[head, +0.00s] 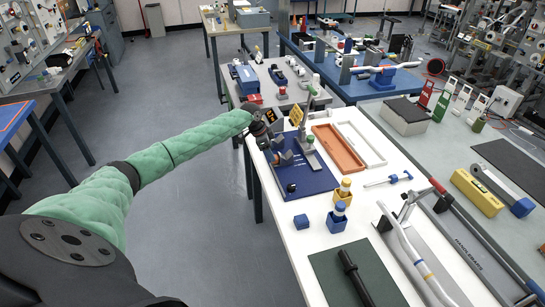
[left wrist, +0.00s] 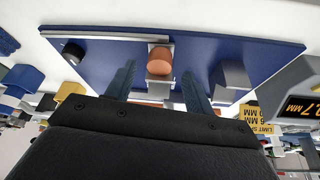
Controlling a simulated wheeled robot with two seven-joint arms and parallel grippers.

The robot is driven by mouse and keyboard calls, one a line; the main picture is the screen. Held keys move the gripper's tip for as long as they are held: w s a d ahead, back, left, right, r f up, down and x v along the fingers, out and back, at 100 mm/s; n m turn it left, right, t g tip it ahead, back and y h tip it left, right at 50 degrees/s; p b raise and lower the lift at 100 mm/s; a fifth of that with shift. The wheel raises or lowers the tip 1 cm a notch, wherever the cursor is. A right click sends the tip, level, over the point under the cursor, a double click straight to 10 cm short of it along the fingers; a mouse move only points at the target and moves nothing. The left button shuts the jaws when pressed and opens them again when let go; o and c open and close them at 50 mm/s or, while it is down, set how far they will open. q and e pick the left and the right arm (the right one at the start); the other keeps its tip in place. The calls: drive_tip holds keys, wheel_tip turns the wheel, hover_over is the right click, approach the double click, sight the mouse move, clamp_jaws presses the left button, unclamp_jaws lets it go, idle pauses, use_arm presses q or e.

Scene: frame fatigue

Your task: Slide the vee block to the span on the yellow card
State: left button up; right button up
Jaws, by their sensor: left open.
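A blue fixture plate (head: 312,182) lies on the white bench; it also shows in the left wrist view (left wrist: 110,50). My left gripper (head: 273,145) is over the plate's left side, fingers spread. In the left wrist view an orange-brown cylinder (left wrist: 160,61) on a grey bar shows between the fingertips; I cannot tell contact. A grey block (left wrist: 232,76), perhaps the vee block, sits to the right of the fingers. The yellow card (head: 297,113) stands behind the plate, and shows at right in the left wrist view (left wrist: 257,119); its span text is unclear. My right gripper is not visible.
A dark readout (left wrist: 301,92) stands beside the card. A grey upright stand (head: 308,146) rises from the plate. An orange tray (head: 338,149) lies to the right.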

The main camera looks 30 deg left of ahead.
use_arm(q)
drive_tip(key=shift+b+v, duration=0.75)
drive_tip(key=shift+v, duration=1.8)
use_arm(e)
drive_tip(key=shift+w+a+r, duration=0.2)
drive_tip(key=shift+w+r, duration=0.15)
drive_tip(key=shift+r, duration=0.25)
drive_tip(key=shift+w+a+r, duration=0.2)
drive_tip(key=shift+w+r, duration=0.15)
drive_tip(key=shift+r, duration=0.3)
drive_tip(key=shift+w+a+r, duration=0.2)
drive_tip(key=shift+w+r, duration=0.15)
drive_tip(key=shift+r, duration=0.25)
